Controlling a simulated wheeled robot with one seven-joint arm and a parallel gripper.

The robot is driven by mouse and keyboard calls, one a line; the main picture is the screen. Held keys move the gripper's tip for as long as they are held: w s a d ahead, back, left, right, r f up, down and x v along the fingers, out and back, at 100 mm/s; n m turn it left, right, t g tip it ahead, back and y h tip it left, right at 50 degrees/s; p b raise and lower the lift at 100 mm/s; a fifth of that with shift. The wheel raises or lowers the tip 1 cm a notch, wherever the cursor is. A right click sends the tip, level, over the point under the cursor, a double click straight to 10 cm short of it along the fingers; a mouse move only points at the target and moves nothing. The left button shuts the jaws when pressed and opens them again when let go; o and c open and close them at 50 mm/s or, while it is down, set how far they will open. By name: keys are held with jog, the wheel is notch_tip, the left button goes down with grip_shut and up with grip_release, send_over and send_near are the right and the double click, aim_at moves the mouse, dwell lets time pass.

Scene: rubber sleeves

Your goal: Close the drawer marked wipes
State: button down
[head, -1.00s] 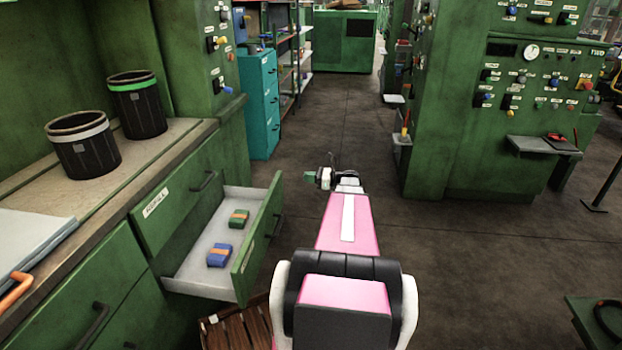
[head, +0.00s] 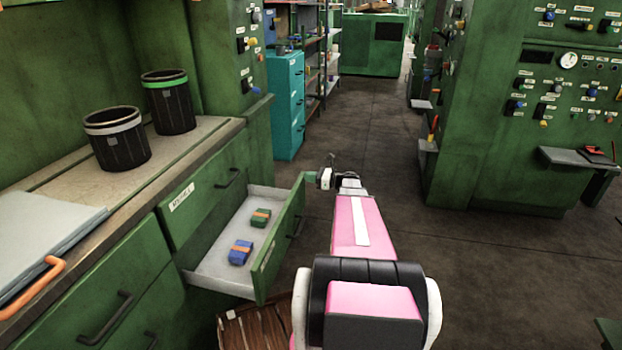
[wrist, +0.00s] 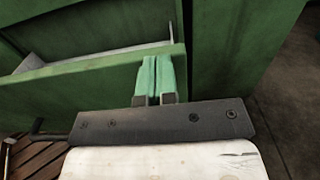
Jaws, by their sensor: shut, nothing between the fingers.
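A green drawer (head: 285,243) stands pulled out of the bench at the left. Its pale tray shows inside, and a label on its front is too small to read. A green and orange block (head: 260,218) and a blue and orange block (head: 240,252) lie in it. My gripper (head: 310,179) is at the far end of the drawer front, on its outer side. In the wrist view my gripper's green fingers (wrist: 157,75) are shut together, empty, against the view of the drawer front (wrist: 95,88). I cannot tell whether they touch it.
A shut drawer (head: 205,200) with a label sits above the open one. Two dark bins (head: 117,140) (head: 168,103) stand on the bench top. A brown slatted crate (head: 255,325) is on the floor below. Free floor lies to the right, before a green control cabinet (head: 490,170).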

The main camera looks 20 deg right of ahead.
jog(key=x, duration=2.2)
jog(key=v, duration=1.3)
jog(key=s+a+f+n+g+h, duration=0.2)
jog(key=s+a+n, duration=0.3)
jog(key=s, duration=0.3)
jog(key=s+a+f+n+g+h, duration=0.2)
jog(key=s+a+n+g+h, duration=0.2)
jog(key=s+n, duration=0.3)
jog(key=s+a+f+n+g+h, duration=0.2)
jog(key=s+a+n+g+h, duration=0.2)
jog(key=s+a+n, duration=0.2)
jog(key=shift+s+a+n, duration=0.2)
jog(key=shift+s+n, duration=0.6)
jog(key=shift+s, duration=0.55)
jog(key=shift+s+d+r+n+g+h, duration=0.1)
jog(key=shift+s+d+r+n+h, duration=0.15)
jog(key=shift+s+n+h, duration=0.65)
jog(key=shift+s+d+r+n+g+h, duration=0.1)
jog(key=shift+s+d+r+n+h, duration=0.1)
jog(key=shift+s+n+h, duration=0.65)
jog(key=shift+s+d+r+n+g+h, duration=0.15)
jog(key=shift+s+d+n+h, duration=0.1)
jog(key=shift+s+n+h, duration=0.6)
